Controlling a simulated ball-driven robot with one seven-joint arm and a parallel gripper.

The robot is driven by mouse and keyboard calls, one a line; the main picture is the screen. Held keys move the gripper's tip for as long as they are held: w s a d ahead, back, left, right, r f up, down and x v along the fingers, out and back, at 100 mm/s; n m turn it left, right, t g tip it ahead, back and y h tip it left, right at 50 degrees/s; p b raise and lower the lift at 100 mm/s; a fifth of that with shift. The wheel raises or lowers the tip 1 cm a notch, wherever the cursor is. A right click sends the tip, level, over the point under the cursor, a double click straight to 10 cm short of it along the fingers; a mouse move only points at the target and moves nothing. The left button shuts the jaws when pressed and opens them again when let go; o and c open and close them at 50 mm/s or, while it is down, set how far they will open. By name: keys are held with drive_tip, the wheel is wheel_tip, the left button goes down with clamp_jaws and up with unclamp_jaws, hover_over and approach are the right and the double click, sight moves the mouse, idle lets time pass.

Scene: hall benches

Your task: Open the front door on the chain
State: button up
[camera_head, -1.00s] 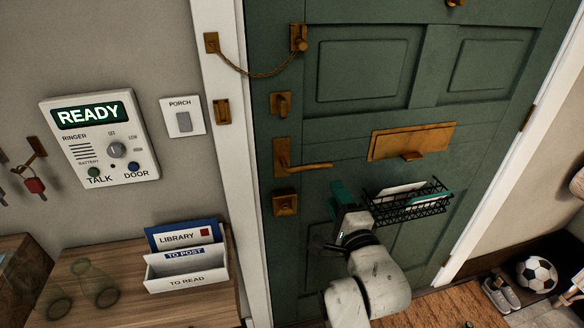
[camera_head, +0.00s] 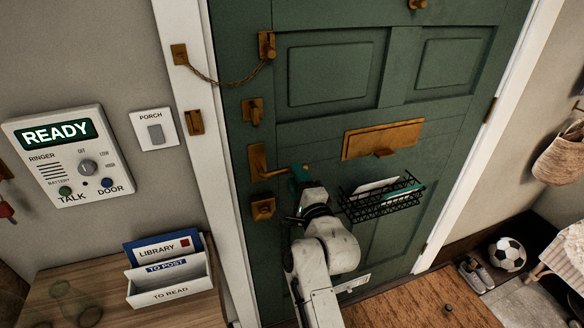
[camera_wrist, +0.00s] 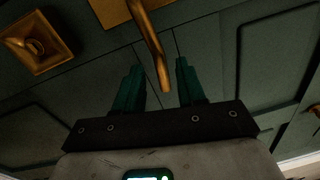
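The green front door (camera_head: 330,85) is closed in its white frame. A brass chain (camera_head: 222,83) hangs slack between a plate on the frame (camera_head: 180,55) and a fitting on the door (camera_head: 267,45). Below it are a brass thumb-turn (camera_head: 253,110), a lever handle (camera_head: 262,170) and a lower lock (camera_head: 263,209). My gripper (camera_head: 299,173) is at the lever's free end. In the wrist view its two green fingers (camera_wrist: 160,88) stand apart, with the lever's end (camera_wrist: 158,60) between them in the picture. I cannot tell whether either finger touches it.
A black wire basket with letters (camera_head: 382,199) is on the door just right of my gripper, below a brass mail slot (camera_head: 382,139). A letter rack (camera_head: 170,278) stands on the shelf at left. A READY intercom (camera_head: 65,155) is on the wall. Shoes and a football (camera_head: 508,254) lie right.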

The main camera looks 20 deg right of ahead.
drive_tip(key=shift+w+r, duration=0.2)
drive_tip(key=shift+w, duration=1.7)
drive_tip(key=shift+c, duration=0.2)
clamp_jaws()
